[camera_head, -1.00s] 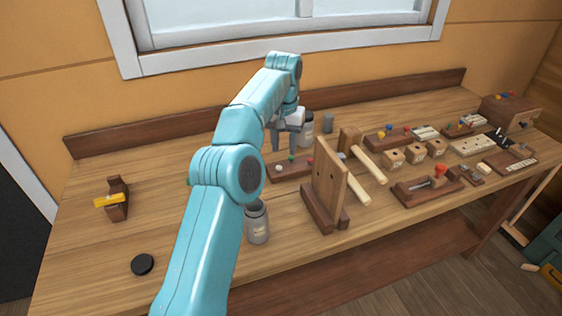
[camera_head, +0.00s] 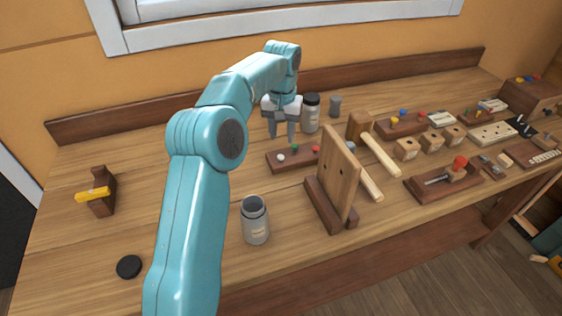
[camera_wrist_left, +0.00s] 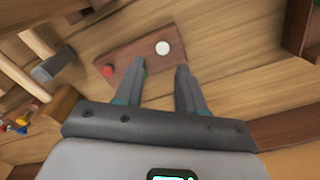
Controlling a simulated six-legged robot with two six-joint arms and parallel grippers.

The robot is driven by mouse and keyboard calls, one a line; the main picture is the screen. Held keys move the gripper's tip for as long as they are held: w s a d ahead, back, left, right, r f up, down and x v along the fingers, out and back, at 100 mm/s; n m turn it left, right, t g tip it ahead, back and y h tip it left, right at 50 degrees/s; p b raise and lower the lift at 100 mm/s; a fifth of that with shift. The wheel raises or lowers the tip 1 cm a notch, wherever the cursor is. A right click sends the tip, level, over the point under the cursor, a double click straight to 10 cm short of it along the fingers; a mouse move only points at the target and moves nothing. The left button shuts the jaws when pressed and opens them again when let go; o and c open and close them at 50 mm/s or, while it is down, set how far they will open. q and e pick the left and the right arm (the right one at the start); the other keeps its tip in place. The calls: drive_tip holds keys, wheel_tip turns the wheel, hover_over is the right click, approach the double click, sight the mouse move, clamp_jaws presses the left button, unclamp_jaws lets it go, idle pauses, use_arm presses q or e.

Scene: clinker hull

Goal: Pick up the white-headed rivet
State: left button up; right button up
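The white-headed rivet (camera_head: 281,157) stands at the left end of a small dark wooden block (camera_head: 302,161), with a green-headed rivet (camera_head: 295,147) and a red-headed rivet (camera_head: 315,149) beside it. My left gripper (camera_head: 282,136) points down just behind and above the block, its two fingers apart and empty. In the left wrist view the white head (camera_wrist_left: 163,48) shows just beyond the gap between the open fingertips (camera_wrist_left: 160,68). My right gripper is not in view.
A dark-lidded jar (camera_head: 311,113) stands right behind the block. An upright wooden board on a stand (camera_head: 336,178) and a mallet (camera_head: 375,148) are close on the right. An open jar (camera_head: 255,220) stands in front. The bench left of my arm is mostly clear.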

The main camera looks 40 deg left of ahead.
sight(281, 156)
use_arm(q)
wheel_tip(281, 156, down, 4)
drive_tip(key=shift+w+a+r, duration=0.1)
drive_tip(key=shift+w+r, duration=0.05)
drive_tip(key=shift+f, duration=0.3)
drive_tip(key=f, duration=0.4)
drive_tip(key=shift+a, duration=0.25)
drive_tip(key=shift+f, duration=0.25)
drive_tip(key=shift+d+r, duration=0.1)
clamp_jaws()
